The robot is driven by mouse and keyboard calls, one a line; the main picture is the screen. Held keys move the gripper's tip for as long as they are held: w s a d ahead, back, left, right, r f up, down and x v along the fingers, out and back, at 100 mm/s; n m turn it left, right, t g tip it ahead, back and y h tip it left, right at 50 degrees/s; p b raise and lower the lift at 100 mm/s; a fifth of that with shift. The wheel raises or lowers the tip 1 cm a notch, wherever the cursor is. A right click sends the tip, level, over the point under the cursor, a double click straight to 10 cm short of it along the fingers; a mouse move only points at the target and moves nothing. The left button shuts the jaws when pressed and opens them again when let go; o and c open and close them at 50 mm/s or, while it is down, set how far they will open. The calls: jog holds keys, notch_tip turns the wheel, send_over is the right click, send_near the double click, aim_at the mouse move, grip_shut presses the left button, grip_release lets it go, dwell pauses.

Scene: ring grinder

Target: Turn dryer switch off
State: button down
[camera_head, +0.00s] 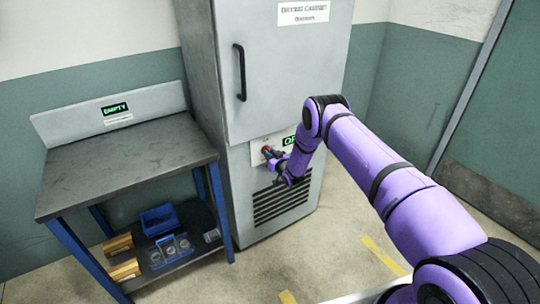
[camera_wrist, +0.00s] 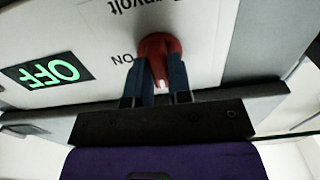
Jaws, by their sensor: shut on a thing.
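The dryer cabinet (camera_head: 288,80) is a tall grey unit. Its red rotary switch (camera_head: 267,151) sits on a white panel below the door. In the wrist view the red switch (camera_wrist: 158,50) has a white pointer mark, and the printed word ON is beside it. A green lit display (camera_wrist: 47,71) reads OFF; it is partly hidden by my arm in the head view (camera_head: 290,140). My gripper (camera_head: 274,160) is at the switch. In the wrist view its two dark fingers (camera_wrist: 158,78) are shut on the red switch, one on each side.
A grey-topped workbench (camera_head: 125,160) with a sign reading EMPTY (camera_head: 115,109) stands left of the cabinet. Its lower shelf holds a blue bin (camera_head: 159,219) and yellowish boxes (camera_head: 123,270). Vent slots (camera_head: 281,201) lie below the switch panel. Floor right of the cabinet is open.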

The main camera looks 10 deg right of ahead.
dwell(0.4)
jog(key=c, duration=1)
grip_release()
jog(key=shift+c, duration=0.2)
jog(key=v, duration=1.1)
jog(key=shift+w, duration=0.1)
